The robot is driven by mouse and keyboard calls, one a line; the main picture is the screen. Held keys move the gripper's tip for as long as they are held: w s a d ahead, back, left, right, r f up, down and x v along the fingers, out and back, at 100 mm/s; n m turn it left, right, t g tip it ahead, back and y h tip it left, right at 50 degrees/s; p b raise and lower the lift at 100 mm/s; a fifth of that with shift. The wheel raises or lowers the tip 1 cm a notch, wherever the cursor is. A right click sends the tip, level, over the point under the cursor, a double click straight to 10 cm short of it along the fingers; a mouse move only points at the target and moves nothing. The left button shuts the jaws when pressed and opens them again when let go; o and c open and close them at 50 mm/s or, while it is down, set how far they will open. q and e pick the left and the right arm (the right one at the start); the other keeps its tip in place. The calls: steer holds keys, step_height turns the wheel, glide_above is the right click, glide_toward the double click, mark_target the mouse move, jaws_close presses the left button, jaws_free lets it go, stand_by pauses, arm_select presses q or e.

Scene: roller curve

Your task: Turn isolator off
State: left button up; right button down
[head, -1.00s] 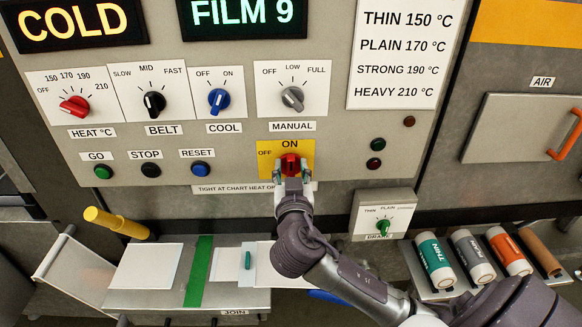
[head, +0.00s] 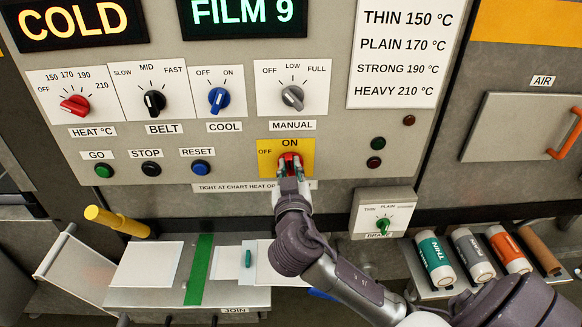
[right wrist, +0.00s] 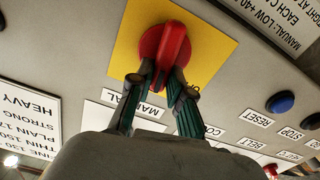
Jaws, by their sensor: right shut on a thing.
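The isolator is a red rotary knob (head: 290,158) on a yellow plate (head: 264,147) with ON above and OFF to the left. My right gripper (head: 291,172) reaches it from below and is shut on its handle. In the right wrist view the red knob (right wrist: 166,50) sits on the yellow plate (right wrist: 128,45), with the fingers (right wrist: 160,88) on both sides of the handle's near end. The handle looks close to upright toward ON, though the fingers partly hide it in the head view. My left gripper is not in view.
Above are the red heat knob (head: 75,105), black belt knob (head: 154,102), blue cool knob (head: 219,99) and grey manual knob (head: 292,97). A yellow lever (head: 116,221) sticks out at lower left. A small box with a green knob (head: 382,225) is right of my arm.

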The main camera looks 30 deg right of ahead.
steer(key=n, duration=0.1)
steer(key=n+p, duration=0.1)
steer(key=n, duration=0.1)
steer(key=shift+w+a+n, duration=0.15)
steer(key=shift+a+n, duration=0.05)
steer(key=shift+n, duration=0.1)
steer(key=shift+w+a+f+n+p, duration=0.2)
steer(key=shift+n+p, duration=0.65)
steer(key=shift+n, duration=1.25)
steer(key=shift+s+a+f+n+p, duration=0.1)
steer(key=shift+f+n+p, duration=0.25)
steer(key=shift+n+p, duration=1.15)
steer(key=shift+w+a+f+n+p, duration=0.15)
steer(key=shift+f+n+p, duration=0.1)
steer(key=shift+n, duration=2.45)
steer(key=shift+f, duration=0.1)
